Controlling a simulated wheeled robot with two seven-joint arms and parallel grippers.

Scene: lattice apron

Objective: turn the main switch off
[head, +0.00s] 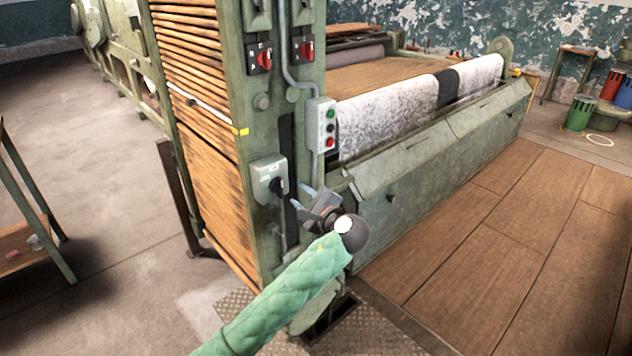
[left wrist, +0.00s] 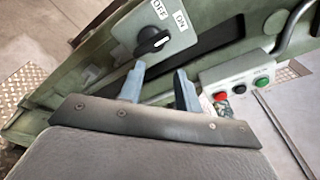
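The main switch is a grey-green box (head: 270,178) on the machine's end post, with a black rotary knob (head: 276,186). In the left wrist view the knob (left wrist: 150,42) sits below white OFF and ON labels; its pale mark appears to lie toward the ON side, though the exact angle is hard to tell. My left gripper (head: 312,203) is in front of the post, to the lower right of the switch. In the left wrist view its two blue-grey fingers (left wrist: 160,80) are apart with nothing between them, just short of the knob. My right gripper is out of view.
A push-button box (head: 322,125) with green, black and red buttons is above my gripper; it also shows in the left wrist view (left wrist: 239,85). Two red rotary switches (head: 265,58) sit higher on the post. A conduit and the machine's sloped green panel (head: 440,150) are close by.

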